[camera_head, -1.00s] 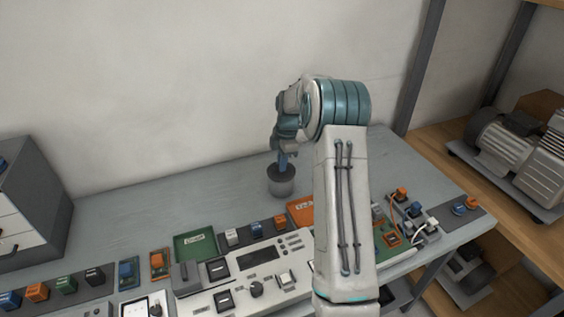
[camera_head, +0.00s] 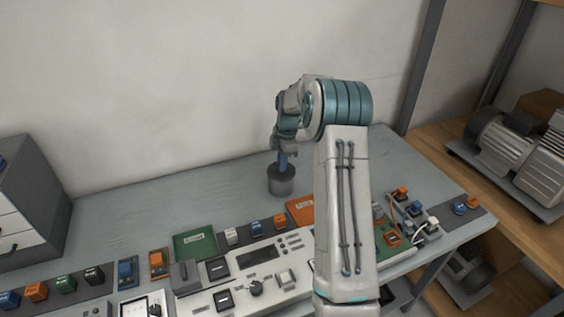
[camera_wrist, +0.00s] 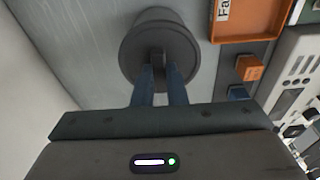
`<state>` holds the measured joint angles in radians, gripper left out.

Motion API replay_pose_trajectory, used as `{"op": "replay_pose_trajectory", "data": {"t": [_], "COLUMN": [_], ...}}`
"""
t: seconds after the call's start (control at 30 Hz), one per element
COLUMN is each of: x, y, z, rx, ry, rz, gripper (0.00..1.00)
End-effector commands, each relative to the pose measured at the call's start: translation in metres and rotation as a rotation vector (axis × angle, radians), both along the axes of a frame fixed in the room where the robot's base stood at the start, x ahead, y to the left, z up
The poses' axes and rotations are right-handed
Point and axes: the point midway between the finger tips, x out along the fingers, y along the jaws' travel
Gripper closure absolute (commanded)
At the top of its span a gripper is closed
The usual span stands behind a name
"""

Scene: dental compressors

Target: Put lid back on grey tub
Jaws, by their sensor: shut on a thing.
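The grey tub (camera_head: 281,187) stands upright on the bench behind the control panel. In the wrist view a round dark grey lid (camera_wrist: 135,52) with a raised grip covers the tub's top; part of the tub's side (camera_wrist: 158,14) shows beyond it. My gripper (camera_head: 283,164) points down over the tub. In the wrist view its blue fingers (camera_wrist: 160,72) are shut on the lid's grip. The lid appears to rest on the tub's rim, but I cannot tell whether it is fully seated.
The control panel (camera_head: 262,273) lies in front of the tub. A green tray (camera_head: 195,246) and an orange tray (camera_head: 300,212) lie nearby, with several small coloured switches. A drawer cabinet (camera_head: 30,205) stands at left.

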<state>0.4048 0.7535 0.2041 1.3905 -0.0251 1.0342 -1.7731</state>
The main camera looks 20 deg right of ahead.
Motion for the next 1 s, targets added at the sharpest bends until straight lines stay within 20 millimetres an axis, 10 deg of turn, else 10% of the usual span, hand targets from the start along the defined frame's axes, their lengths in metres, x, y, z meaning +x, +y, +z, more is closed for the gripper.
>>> {"op": "replay_pose_trajectory", "data": {"t": [0.23, 0.33, 0.53, 0.63, 1.0], "x": [0.0001, 0.0001, 0.0001, 0.0001, 0.0001], "y": [0.0000, 0.0000, 0.0002, 0.0002, 0.0000], "z": [0.0004, 0.0004, 0.0003, 0.0002, 0.0029], "rx": [0.000, 0.000, 0.000, 0.000, 0.000], "ry": [0.000, 0.000, 0.000, 0.000, 0.000], "rz": [0.000, 0.000, 0.000, 0.000, 0.000], "gripper": [1.00, 0.63, 0.63, 0.41, 0.41]}}
